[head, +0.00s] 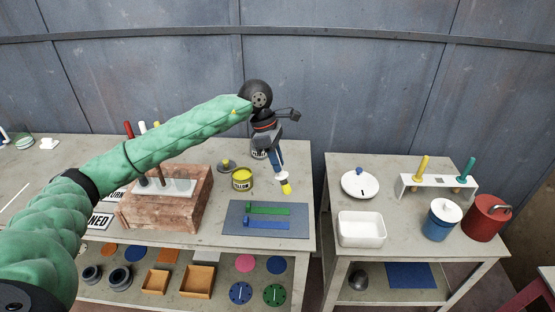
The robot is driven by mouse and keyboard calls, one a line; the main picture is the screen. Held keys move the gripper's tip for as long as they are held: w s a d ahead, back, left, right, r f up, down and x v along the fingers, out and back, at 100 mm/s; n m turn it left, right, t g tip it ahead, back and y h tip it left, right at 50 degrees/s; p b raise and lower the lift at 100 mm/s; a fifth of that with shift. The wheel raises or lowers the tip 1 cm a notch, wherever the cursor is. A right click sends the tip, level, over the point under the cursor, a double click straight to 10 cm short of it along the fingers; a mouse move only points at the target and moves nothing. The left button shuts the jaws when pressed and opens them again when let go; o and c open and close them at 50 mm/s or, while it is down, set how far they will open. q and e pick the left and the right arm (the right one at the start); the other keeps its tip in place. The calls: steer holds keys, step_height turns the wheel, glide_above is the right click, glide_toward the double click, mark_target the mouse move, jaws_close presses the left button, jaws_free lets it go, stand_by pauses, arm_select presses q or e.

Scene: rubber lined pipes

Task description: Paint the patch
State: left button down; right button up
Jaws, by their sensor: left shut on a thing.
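My left gripper (268,138) is shut on a brush with a blue handle (276,160). The brush points down, with its yellow tip (286,188) lowest, over the left table between a can and a mat. The yellow can (242,184) is open, with yellow paint showing at its top. The blue-grey mat (234,228) carries a green strip-like piece (268,209) and a blue one (268,223). I cannot tell which thing is the patch. My right gripper is not in view.
A brick block (170,212) with a tool rack stands left of the mat. The right table (390,200) holds a white tray (361,230), a plate (360,186), a blue pot (441,222) and a red pot (486,220). A gap separates the tables. Discs and boxes fill the lower shelf.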

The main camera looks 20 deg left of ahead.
arm_select(q)
steer(key=shift+w+d+f, duration=0.2)
steer(key=shift+f, duration=0.05)
steer(key=shift+s+a+f, duration=0.15)
steer(key=shift+s+f, duration=0.05)
steer(key=shift+f, duration=0.25)
step_height(320, 180, down, 3)
steer(key=shift+w+f, duration=0.1)
steer(key=shift+f, duration=0.25)
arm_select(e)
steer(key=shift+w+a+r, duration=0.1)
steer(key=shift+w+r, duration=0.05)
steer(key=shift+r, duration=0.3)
